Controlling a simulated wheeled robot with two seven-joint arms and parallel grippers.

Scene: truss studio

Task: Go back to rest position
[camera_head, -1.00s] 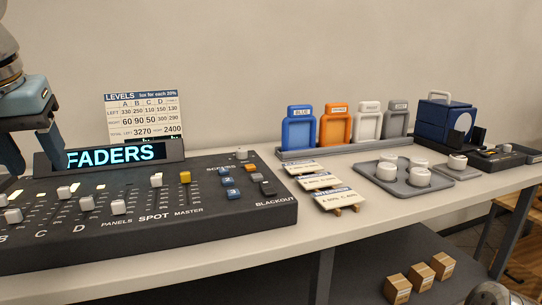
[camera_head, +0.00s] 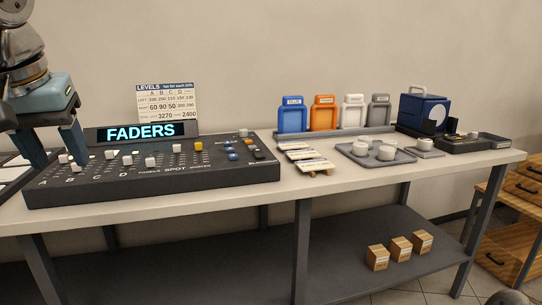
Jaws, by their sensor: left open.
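My left gripper (camera_head: 57,158) comes in at the left, pointing down over the left end of the fader console (camera_head: 225,176). Its two blue-grey fingers are apart and I see nothing between them but the console behind. Whether the fingertips touch the console I cannot tell. The console has several white fader knobs, and a lit screen (camera_head: 141,132) reading FADERS stands behind it. My right gripper is not in view; a small rounded grey part shows at the bottom right corner.
Blue (camera_head: 292,116), orange (camera_head: 324,114), white and grey holders stand in a rack on the table (camera_head: 330,186). A grey tray (camera_head: 352,151) with white round pieces and a dark blue box (camera_head: 424,112) sit at right. Small cartons (camera_head: 377,257) rest on the lower shelf. A wooden drawer unit (camera_head: 508,238) stands right.

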